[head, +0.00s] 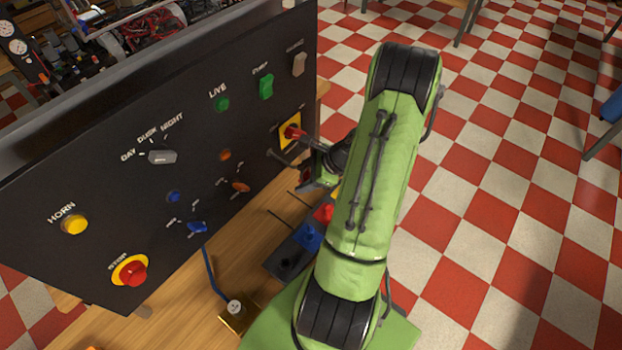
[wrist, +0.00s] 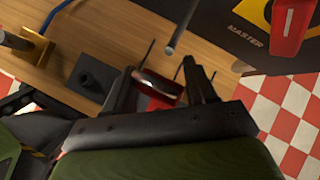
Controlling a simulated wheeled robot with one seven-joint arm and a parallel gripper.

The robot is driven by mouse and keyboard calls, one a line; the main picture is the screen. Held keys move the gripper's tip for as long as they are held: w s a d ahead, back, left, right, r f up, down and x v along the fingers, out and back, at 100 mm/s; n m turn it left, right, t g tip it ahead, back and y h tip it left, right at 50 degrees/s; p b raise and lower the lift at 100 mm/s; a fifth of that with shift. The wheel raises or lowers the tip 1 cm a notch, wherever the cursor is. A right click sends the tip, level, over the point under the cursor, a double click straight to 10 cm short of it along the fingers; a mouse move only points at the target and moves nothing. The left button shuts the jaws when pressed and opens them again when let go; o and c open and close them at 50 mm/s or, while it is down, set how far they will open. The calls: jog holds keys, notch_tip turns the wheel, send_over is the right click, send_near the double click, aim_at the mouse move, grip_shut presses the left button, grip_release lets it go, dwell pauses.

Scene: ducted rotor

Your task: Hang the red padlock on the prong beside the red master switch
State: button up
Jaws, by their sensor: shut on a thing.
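My gripper (wrist: 160,80) is shut on the red padlock (wrist: 157,92), whose body and pale metal shackle show between the two dark fingers in the wrist view. In the head view my gripper (head: 307,180) is beside the black panel, and the padlock is mostly hidden by the arm. The red master switch (head: 291,132) sits on a yellow plate at the panel's right end; it also shows at the top right of the wrist view (wrist: 292,25). The grey prong (wrist: 183,28) sticks out beside it, bare and apart from the padlock; its rod also shows in the head view (head: 278,158).
Below my gripper, red (head: 323,213), blue (head: 307,237) and black (head: 287,262) blocks with thin rods stand on the wooden table (head: 190,310). A brass block (head: 236,312) with a blue cable is nearby. The black panel (head: 110,180) carries several knobs and buttons.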

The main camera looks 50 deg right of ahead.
jog(key=w+f, duration=0.1)
jog(key=w, duration=0.5)
jog(key=shift+w+a+f+b, duration=0.15)
jog(key=shift+w+f+b, duration=0.1)
jog(key=shift+b, duration=0.15)
jog(key=shift+s+f, duration=0.1)
dwell(0.6)
jog(key=o, duration=1.2)
jog(key=shift+s, duration=0.1)
jog(key=p+v, duration=0.1)
jog(key=v, duration=1.5)
